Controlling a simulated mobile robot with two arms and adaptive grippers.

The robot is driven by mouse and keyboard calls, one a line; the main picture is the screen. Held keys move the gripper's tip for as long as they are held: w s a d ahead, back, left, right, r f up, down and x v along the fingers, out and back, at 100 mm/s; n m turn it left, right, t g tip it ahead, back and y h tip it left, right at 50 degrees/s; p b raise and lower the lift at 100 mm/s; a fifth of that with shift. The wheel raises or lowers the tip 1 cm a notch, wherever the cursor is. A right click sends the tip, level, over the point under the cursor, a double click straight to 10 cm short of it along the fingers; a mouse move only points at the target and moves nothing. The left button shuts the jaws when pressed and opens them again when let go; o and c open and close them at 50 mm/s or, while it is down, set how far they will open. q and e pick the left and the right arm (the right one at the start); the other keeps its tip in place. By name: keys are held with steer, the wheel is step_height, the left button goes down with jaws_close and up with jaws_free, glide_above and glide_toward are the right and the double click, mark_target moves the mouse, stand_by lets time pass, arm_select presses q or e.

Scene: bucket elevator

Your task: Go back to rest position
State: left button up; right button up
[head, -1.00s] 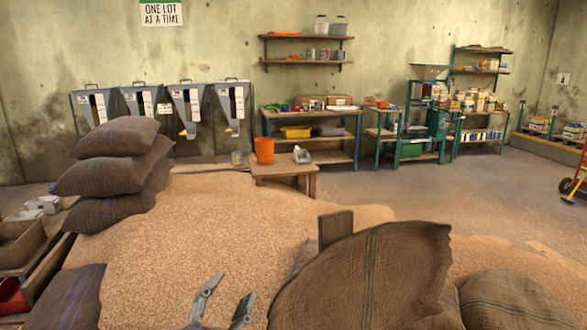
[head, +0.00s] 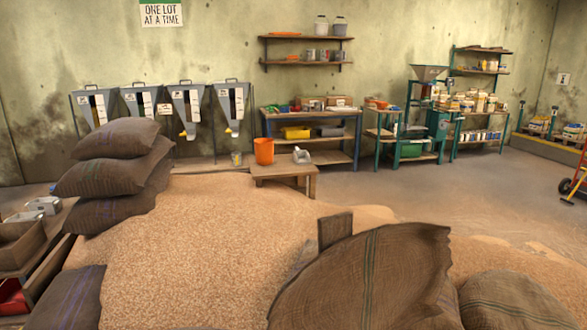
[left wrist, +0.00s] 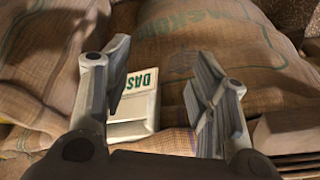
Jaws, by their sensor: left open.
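My left gripper (left wrist: 158,95) shows in the left wrist view with its two fingers apart and nothing between them. Beyond the fingers are brown burlap sacks (left wrist: 240,50) with green print and a pale block or packet (left wrist: 135,112) with green letters. I cannot tell how far the fingers are from these. In the head view neither gripper shows. The large grain pile (head: 190,240) fills the middle there, with a burlap sack (head: 370,275) leaning at the front.
An orange bucket (head: 264,150) and a metal scoop (head: 301,156) stand on a low wooden table (head: 285,172). Stacked sacks (head: 115,170) rise at the left. Hoppers (head: 185,110) line the wall. Open floor (head: 400,190) lies at the right.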

arm_select(q)
steer(key=s+f+g+p, duration=0.1)
steer(key=s+f, duration=0.1)
steer(key=f, duration=0.8)
steer(key=s+f+p, duration=0.1)
steer(key=s+f, duration=0.1)
steer(key=f, duration=0.9)
steer(key=s+a+f+p, duration=0.1)
steer(key=s+f, duration=0.4)
steer(key=s, duration=0.2)
steer(key=s+a+f+g+p, duration=0.1)
steer(key=s+a+f, duration=0.1)
steer(key=s+f, duration=0.4)
steer(key=shift+s, duration=1.25)
